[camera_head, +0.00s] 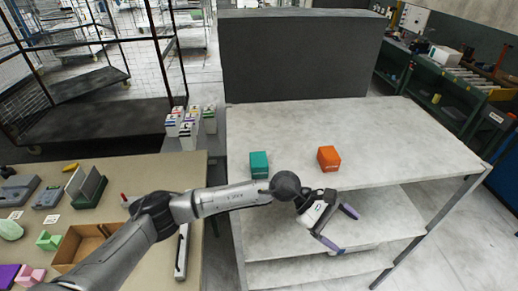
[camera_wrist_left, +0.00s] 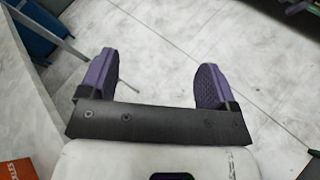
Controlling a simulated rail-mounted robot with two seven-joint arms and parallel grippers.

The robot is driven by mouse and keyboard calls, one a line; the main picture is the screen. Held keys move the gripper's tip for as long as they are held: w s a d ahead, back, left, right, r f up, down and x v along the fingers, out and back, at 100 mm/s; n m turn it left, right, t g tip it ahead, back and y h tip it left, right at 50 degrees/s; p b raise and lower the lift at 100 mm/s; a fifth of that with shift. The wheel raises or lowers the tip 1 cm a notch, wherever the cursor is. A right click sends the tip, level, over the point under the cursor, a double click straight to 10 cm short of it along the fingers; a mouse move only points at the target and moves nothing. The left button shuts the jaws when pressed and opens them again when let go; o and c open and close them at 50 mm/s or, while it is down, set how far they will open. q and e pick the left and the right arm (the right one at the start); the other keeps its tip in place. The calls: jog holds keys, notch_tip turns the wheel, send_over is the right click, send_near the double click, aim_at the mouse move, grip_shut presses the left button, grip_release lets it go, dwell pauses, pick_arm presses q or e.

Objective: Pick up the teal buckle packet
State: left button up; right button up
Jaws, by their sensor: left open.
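The teal buckle packet (camera_head: 259,165) is a small teal block near the front left edge of the grey table top in the head view. It does not show in the left wrist view. My left gripper (camera_head: 340,229) is to the right of and nearer than the packet, past the table's front edge, apart from it. Its purple fingers are spread with nothing between them; in the left wrist view, the left gripper (camera_wrist_left: 153,78) faces bare floor. My right gripper is not in view.
An orange packet (camera_head: 329,158) sits on the grey table (camera_head: 400,150), right of the teal one. A dark panel (camera_head: 300,58) stands at the table's back. A lower shelf (camera_head: 375,222) lies beneath. A tan workbench (camera_head: 130,174) with several items is at left.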

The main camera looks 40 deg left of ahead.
pick_arm(q)
jog(key=w+a+r+m+y+p, duration=0.2)
jog(key=a+r+y, duration=0.2)
jog(key=a, duration=0.4)
jog(key=w+a+r+m+y+p, duration=0.2)
jog(key=w+a+r+y, duration=0.15)
jog(key=a, duration=0.45)
notch_tip(320, 180, up, 6)
jog(key=f+m+g+y+p, duration=0.1)
jog(key=g+y+p, duration=0.15)
jog(key=y, duration=0.35)
send_over(259, 159)
jog(key=shift+t, duration=0.45)
notch_tip(259, 159, down, 5)
jog(key=shift+s+a+r+p, duration=0.1)
jog(key=shift+s+r+p, duration=0.05)
jog(key=shift+p, duration=0.85)
jog(key=shift+f, duration=0.8)
jog(key=shift+f+p, duration=0.15)
jog(key=shift+p, duration=0.2)
notch_tip(259, 159, down, 4)
jog(key=shift+f+p, duration=0.1)
jog(key=shift+p, duration=1)
jog(key=shift+f, duration=0.4)
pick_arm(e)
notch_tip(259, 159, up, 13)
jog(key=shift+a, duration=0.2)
